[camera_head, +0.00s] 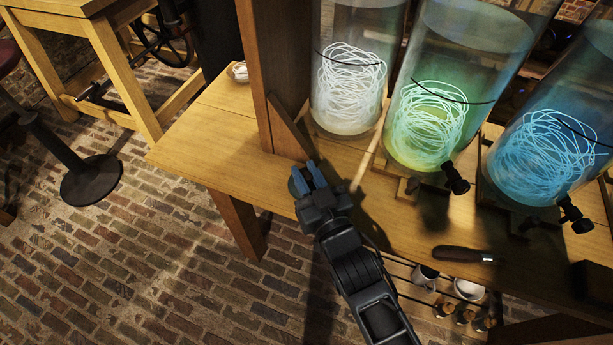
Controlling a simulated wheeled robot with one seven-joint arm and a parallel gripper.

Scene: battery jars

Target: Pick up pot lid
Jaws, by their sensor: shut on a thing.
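My gripper (309,178), with blue fingers, is at the front edge of the wooden table, just below the foot of the upright post. It is shut on a small round greyish thing, which looks like the pot lid (293,187). Only the lid's left edge shows beside the fingers; the fingers hide the rest. I cannot tell whether the lid touches the table top or is held just above it.
Three large glass jars with glowing coils, white (349,85), green (428,120) and blue (548,150), stand behind my gripper. A dark-handled tool (462,254) lies at the right. Mugs (424,277) sit on a lower shelf. The table's left end (205,150) is mostly clear.

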